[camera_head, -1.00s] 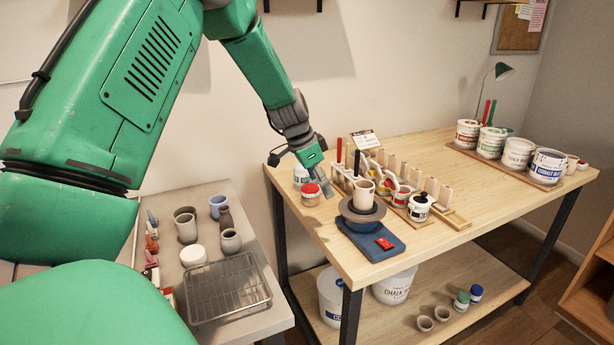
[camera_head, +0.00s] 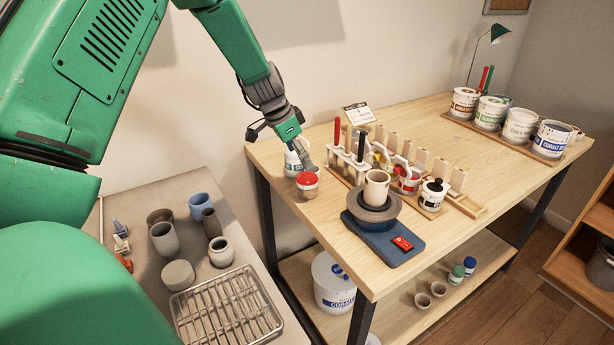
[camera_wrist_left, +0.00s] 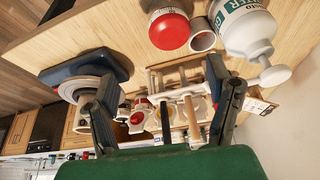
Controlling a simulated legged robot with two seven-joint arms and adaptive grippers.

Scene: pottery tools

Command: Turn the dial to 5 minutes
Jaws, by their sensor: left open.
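No dial with readable minute marks shows. A small pottery wheel with a blue base (camera_head: 385,245) stands near the table's front edge, with a red switch-like part (camera_head: 402,243) on the base and a pale cup (camera_head: 376,188) on its round head. My left gripper (camera_head: 306,158) is just above and behind the red-lidded jar in the head view. Its fingers are spread and empty in the wrist view (camera_wrist_left: 162,95). My right gripper is not in view.
A white bottle (camera_head: 293,160) stands close behind the red-lidded jar. A tool rack (camera_head: 348,168) and a black-knobbed jar (camera_head: 432,195) stand behind and beside the wheel. Large paint tubs (camera_head: 518,126) stand at the back right.

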